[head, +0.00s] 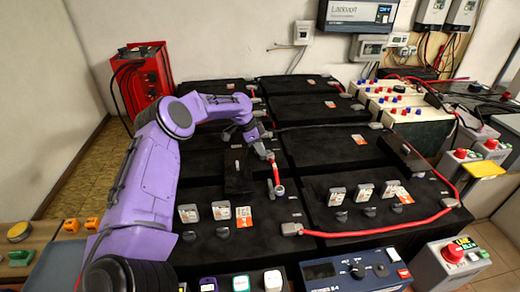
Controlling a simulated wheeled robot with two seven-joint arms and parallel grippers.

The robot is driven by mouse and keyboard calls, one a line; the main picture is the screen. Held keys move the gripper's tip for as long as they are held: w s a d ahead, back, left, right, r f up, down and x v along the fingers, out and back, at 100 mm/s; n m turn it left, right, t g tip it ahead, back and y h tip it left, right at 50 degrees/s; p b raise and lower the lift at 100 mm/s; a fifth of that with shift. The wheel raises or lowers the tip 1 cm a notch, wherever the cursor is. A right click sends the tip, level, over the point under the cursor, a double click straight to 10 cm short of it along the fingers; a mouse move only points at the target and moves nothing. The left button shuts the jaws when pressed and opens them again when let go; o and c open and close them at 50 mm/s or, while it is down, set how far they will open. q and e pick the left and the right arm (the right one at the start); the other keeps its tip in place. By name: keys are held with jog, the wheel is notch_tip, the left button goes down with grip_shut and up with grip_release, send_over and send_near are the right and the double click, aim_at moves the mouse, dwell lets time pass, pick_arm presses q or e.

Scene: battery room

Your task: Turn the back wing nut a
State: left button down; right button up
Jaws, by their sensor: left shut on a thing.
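My left arm reaches in from the lower left, and its gripper (269,154) points down at the far end of a short red link (275,173) on the black batteries. The gripper is shut at that end, on what looks like the back wing nut. The nut itself is small and mostly hidden by the fingers, so its angle cannot be told. The near end of the red link has a grey metal fitting (279,189), apart from the gripper. My right gripper is not in view.
Black batteries (330,147) fill the middle. Grey-topped parts with labels (242,216) stand on the front batteries. A red cable (385,229) runs along the right front. A red cabinet (143,77) stands back left, and a control box (355,272) in front.

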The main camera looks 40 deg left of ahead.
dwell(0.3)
pick_arm(q)
jog(key=c, duration=1.2)
grip_release()
jog(key=shift+o, duration=0.2)
jog(key=v, duration=1)
jog(key=shift+r, duration=0.25)
jog(key=shift+a, duration=0.1)
